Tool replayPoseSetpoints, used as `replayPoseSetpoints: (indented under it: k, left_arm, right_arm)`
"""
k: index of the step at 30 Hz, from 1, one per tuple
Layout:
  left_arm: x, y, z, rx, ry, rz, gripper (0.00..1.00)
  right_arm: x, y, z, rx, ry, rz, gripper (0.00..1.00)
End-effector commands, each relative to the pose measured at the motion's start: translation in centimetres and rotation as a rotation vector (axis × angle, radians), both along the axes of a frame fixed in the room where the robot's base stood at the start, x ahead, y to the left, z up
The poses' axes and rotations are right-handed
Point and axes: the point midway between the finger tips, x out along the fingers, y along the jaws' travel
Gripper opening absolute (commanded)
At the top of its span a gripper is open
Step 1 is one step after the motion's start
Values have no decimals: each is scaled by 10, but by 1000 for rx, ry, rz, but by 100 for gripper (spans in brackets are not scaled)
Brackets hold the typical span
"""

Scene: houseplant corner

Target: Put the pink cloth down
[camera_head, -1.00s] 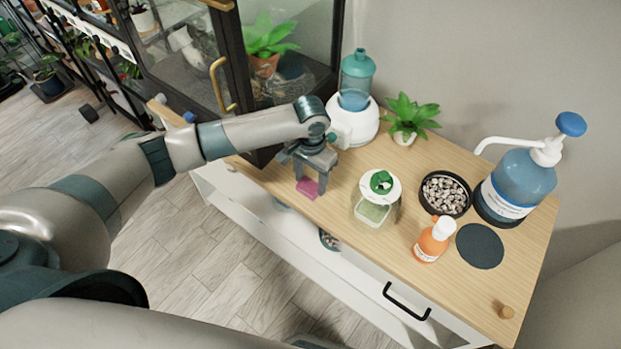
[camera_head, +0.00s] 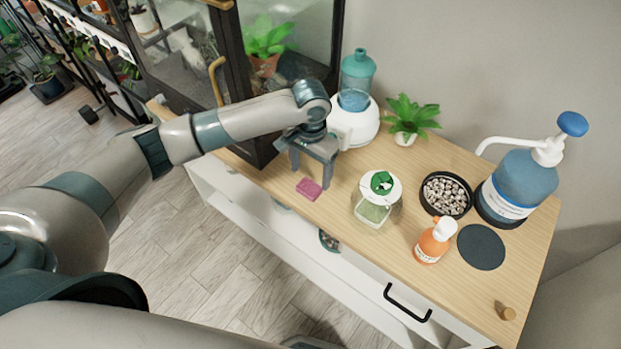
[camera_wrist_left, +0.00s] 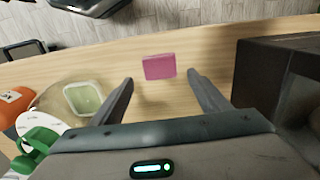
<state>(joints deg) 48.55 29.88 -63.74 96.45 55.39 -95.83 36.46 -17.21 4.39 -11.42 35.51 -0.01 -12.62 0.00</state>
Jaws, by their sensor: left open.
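The pink cloth (camera_head: 309,189) lies as a small folded block on the wooden top, near its front edge. It also shows in the left wrist view (camera_wrist_left: 159,67), flat on the wood and just beyond the fingertips. My left gripper (camera_head: 311,178) is open and empty above the top, its two fingers spread apart. In the left wrist view the gripper (camera_wrist_left: 160,78) has a finger on each side of the cloth's line, with clear wood between them and no contact. My right gripper is not in view.
An orange bottle (camera_head: 433,243), pebble dish (camera_head: 446,193), dark round mat (camera_head: 481,247) and blue pump bottle (camera_head: 522,185) stand farther right. The dark glass cabinet (camera_head: 262,135) is close on the left.

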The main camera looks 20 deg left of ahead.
Motion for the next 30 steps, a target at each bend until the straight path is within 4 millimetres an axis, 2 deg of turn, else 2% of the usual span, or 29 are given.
replayPoseSetpoints:
  k: [6,13,18,30]
  left_arm:
    - [2,0,40,-1,-5,0,69]
    - [1,0,70,-1,-3,-1,69]
    - [0,0,77,1,-1,0,69]
    - [0,0,78,0,-1,0,69]
  right_arm:
    - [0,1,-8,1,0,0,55]
    - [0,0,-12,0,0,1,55]
    - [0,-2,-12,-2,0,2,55]
    - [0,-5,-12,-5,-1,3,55]
